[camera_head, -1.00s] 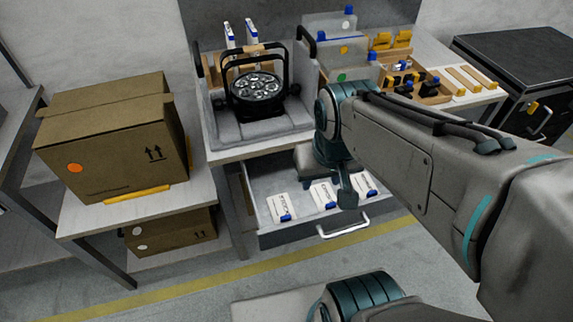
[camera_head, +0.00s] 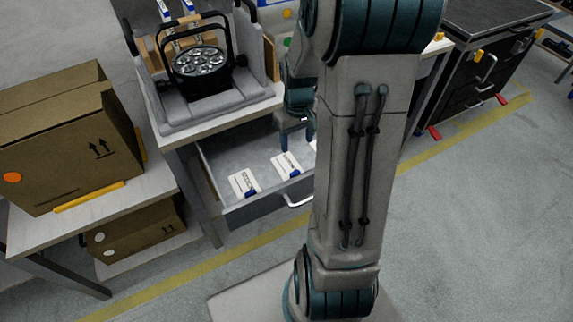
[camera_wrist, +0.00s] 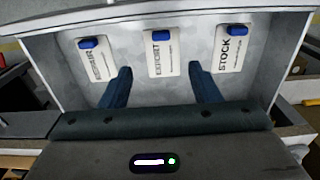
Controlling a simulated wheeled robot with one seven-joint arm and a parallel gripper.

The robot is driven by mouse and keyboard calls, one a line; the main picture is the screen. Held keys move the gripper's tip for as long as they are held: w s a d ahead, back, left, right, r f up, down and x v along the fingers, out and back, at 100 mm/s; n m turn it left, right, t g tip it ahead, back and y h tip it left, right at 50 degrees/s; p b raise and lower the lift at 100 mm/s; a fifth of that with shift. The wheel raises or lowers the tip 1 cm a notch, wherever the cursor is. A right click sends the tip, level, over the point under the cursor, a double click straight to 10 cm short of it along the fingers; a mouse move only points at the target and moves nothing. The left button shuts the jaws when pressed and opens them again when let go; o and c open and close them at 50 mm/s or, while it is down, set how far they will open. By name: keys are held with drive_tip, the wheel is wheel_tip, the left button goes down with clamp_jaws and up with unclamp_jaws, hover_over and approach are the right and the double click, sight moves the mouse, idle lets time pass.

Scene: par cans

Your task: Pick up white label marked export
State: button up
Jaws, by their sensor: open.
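The white label marked EXPORT (camera_wrist: 161,52) lies flat in the open drawer, with a blue clip at one end. In the wrist view it is the middle of three labels, between REPAIR (camera_wrist: 99,60) and STOCK (camera_wrist: 231,50). It also shows in the head view (camera_head: 286,165). My gripper (camera_wrist: 160,69) is open and empty, its blue fingers spread on either side of the EXPORT label's line. In the head view the gripper (camera_head: 297,140) hangs over the drawer behind that label. The third label there is mostly hidden by my arm.
The open drawer (camera_head: 262,202) has raised walls and a front handle (camera_head: 298,201). Above it, a black par can (camera_head: 200,62) rests in a grey cradle on the bench. Cardboard boxes (camera_head: 62,140) stand at the left. A black cabinet (camera_head: 480,60) stands at the right.

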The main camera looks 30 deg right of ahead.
sight(295, 173)
wheel_tip(295, 173, down, 14)
drive_tip(key=shift+a+b, duration=0.1)
drive_tip(key=shift+b, duration=0.45)
drive_tip(key=c, duration=1)
